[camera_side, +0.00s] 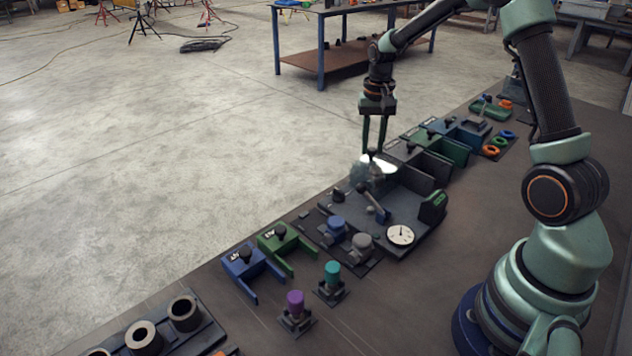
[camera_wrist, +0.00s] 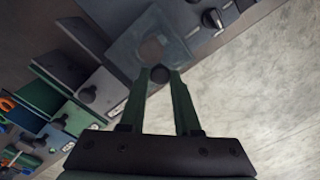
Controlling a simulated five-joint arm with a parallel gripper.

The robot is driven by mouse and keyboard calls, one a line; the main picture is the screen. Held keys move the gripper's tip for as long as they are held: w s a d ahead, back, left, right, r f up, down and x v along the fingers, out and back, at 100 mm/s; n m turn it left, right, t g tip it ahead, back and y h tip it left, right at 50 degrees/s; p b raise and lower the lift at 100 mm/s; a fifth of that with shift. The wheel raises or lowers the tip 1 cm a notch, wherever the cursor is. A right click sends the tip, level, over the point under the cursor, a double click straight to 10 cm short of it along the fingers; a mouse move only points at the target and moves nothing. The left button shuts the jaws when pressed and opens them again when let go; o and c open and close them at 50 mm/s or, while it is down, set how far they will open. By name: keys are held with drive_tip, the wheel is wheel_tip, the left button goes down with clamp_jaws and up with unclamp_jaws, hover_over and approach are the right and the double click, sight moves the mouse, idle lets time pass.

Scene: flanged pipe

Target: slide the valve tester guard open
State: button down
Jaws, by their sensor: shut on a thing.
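The valve tester (camera_side: 405,205) is a dark base with a dial gauge (camera_side: 400,235), a lever (camera_side: 374,203) and a green block (camera_side: 433,206). Its guard (camera_side: 370,172) is a clear, shiny panel at the far end of the base. My gripper (camera_side: 372,151) points down over the guard. In the wrist view its green fingers (camera_wrist: 160,80) are closed around the guard's dark round knob (camera_wrist: 160,73).
Blue and green brackets with knobs (camera_side: 250,262) stand left of the tester, with purple (camera_side: 295,304) and teal (camera_side: 332,274) capped parts nearby. More dark and green brackets (camera_side: 435,147) stand close behind the guard. Orange and blue rings (camera_side: 495,146) lie farther back. The bench front right is clear.

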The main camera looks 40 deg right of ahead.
idle(0.9)
drive_tip(key=s, duration=0.8)
drive_tip(key=shift+s, duration=0.4)
drive_tip(key=shift+d, duration=0.1)
drive_tip(key=c, duration=0.6)
unclamp_jaws()
wheel_tip(320, 180, up, 12)
drive_tip(key=shift+r, duration=0.1)
